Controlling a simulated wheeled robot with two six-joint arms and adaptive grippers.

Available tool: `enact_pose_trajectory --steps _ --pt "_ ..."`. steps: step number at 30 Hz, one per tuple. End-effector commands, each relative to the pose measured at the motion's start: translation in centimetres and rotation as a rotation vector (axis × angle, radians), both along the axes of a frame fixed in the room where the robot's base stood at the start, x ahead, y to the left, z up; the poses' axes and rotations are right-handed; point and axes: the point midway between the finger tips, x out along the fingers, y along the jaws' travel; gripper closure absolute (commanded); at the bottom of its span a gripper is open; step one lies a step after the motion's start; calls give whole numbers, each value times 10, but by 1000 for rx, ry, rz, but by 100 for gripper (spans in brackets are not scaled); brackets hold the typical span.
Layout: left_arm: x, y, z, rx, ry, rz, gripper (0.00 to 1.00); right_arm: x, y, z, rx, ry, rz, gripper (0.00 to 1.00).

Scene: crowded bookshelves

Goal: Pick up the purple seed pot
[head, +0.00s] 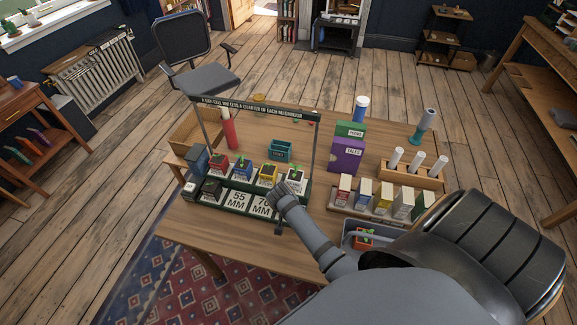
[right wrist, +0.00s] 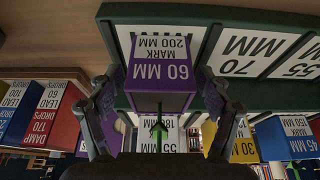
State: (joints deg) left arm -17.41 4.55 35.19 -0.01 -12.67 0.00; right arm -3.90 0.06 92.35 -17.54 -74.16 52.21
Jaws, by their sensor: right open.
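The purple seed pot (right wrist: 160,98), labelled 60 MM, MARK 200 MM, shows in the right wrist view, which appears upside down. A small green sprout (right wrist: 158,127) shows just below it. My right gripper (right wrist: 158,85) is open, with one finger on each side of the pot and small gaps visible. In the head view my right gripper (head: 279,191) is at the front right of the green seed stand (head: 300,196), and I cannot make out the purple pot there. My left gripper is not in view.
Red (head: 217,166), blue (head: 242,168) and yellow (head: 267,175) pots stand in a row on the stand, under a sign (head: 262,108) on two posts. Seed boxes (head: 364,194) and a grey bin (head: 352,232) are to the right. Bare tabletop (head: 215,232) lies in front.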

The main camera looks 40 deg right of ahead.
Motion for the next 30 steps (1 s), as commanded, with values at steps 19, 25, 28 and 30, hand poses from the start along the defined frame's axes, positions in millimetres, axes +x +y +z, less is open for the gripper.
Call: enact_pose_trajectory --steps 19,25,28,30 --pt "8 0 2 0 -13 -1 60 0 0 1 0 0 0 87" --pt "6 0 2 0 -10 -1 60 1 0 5 0 -2 1 87" --pt "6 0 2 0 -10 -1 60 1 0 15 0 -3 0 87" --pt "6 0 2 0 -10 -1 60 1 0 27 0 -5 -1 87"
